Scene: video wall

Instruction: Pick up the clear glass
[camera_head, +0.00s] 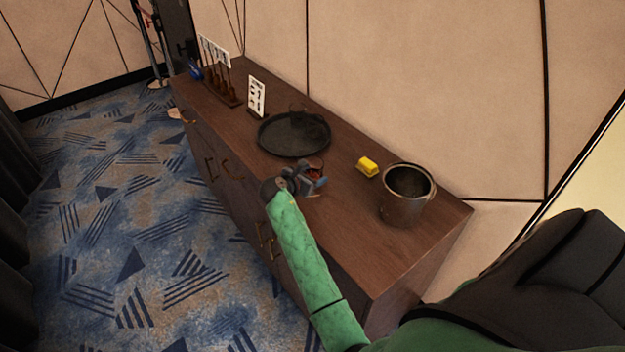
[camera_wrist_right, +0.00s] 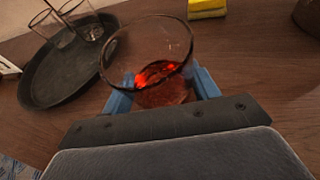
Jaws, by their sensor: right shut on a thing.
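A clear glass (camera_wrist_right: 150,42) with red liquid in its lower part fills the middle of the right wrist view. It also shows small in the head view (camera_head: 315,169), partly hidden by my gripper. My right gripper (camera_wrist_right: 163,92) has its blue fingers on either side of the glass and is shut on it. In the head view my right gripper (camera_head: 314,186) is low over the wooden cabinet top, in front of the round tray. I cannot tell whether the glass touches the top. My left gripper is not in view.
The dark round tray (camera_head: 270,146) holds clear glasses (camera_wrist_right: 88,28). A yellow sponge (camera_head: 367,166) and a metal bucket (camera_head: 405,200) stand to the right on the cabinet (camera_head: 345,215). A white card (camera_head: 256,95) and a wooden rack (camera_head: 222,93) stand at the far left end.

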